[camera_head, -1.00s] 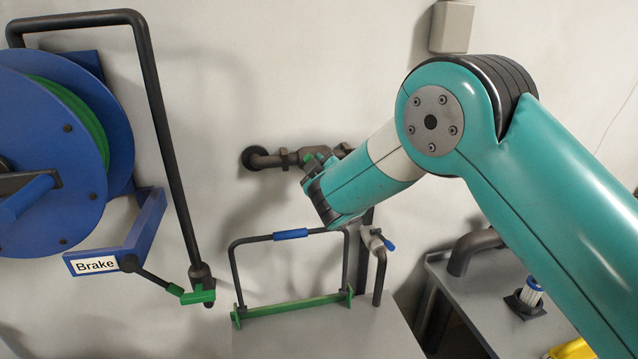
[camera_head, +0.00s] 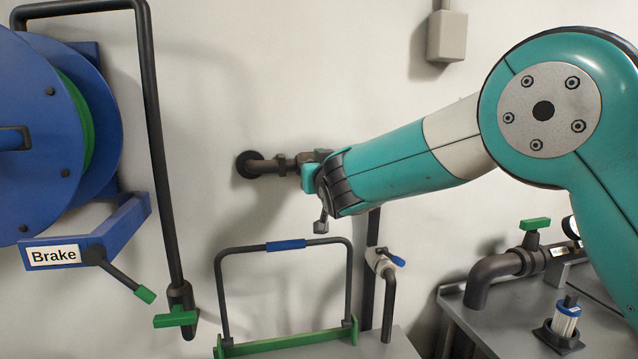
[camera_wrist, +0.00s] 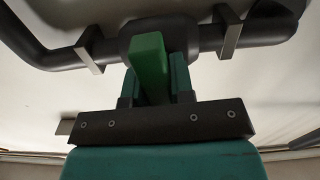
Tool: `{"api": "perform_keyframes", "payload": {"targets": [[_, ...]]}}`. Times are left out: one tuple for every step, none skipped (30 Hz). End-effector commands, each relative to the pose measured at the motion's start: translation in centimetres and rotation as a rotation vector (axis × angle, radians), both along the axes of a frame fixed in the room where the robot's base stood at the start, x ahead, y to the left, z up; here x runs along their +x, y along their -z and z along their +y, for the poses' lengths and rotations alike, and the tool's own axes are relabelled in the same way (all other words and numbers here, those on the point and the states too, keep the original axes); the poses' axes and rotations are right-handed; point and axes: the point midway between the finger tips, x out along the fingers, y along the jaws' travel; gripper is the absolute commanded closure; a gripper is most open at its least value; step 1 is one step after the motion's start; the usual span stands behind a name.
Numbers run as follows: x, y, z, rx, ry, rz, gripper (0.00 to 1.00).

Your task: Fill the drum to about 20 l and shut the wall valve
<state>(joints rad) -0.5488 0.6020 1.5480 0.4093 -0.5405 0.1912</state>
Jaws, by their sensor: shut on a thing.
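The wall valve sits on a dark pipe (camera_head: 265,167) that comes out of the wall in the middle of the head view. In the wrist view its green handle (camera_wrist: 150,62) stands between the two teal fingers of my gripper (camera_wrist: 154,84), which is shut on it. The dark valve body (camera_wrist: 180,32) is just beyond the handle. In the head view my gripper (camera_head: 308,176) is at the end of this pipe, and my wrist hides most of the valve. I cannot make out a drum or a water level in either view.
A blue hose reel (camera_head: 60,205) with a "Brake" lever (camera_head: 120,275) is at left. A green-based frame with a blue grip (camera_head: 286,245) stands below the valve, beside a small blue-handled tap (camera_head: 398,261). A grey bench (camera_head: 500,315) with a green-handled valve (camera_head: 535,224) is at right.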

Motion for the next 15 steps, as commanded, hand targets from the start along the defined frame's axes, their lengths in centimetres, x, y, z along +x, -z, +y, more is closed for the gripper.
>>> {"api": "perform_keyframes", "payload": {"targets": [[-0.01, 0.21, 0.03, 0.013, -0.001, 0.002, 1.00], [-0.01, 0.19, 0.03, 0.019, -0.001, 0.003, 1.00], [-0.01, 0.15, 0.03, 0.025, -0.001, 0.005, 1.00], [-0.01, 0.13, 0.03, 0.030, -0.001, 0.006, 1.00], [-0.01, 0.11, 0.03, 0.034, -0.001, 0.007, 1.00], [-0.01, 0.08, 0.03, 0.038, -0.001, 0.009, 1.00], [0.00, 0.06, 0.02, 0.041, -0.001, 0.009, 1.00], [0.00, 0.04, 0.02, 0.043, -0.001, 0.010, 1.00], [0.00, 0.01, 0.02, 0.045, 0.000, 0.010, 1.00], [0.00, 0.00, 0.02, 0.045, -0.001, 0.010, 1.00], [0.00, -0.01, 0.02, 0.046, 0.000, 0.010, 1.00], [0.00, -0.03, 0.02, 0.046, -0.001, 0.010, 1.00], [0.00, -0.03, 0.01, 0.046, 0.000, 0.010, 1.00], [0.00, -0.04, 0.01, 0.046, 0.000, 0.010, 1.00], [0.00, -0.04, 0.01, 0.046, -0.001, 0.010, 1.00]]}}
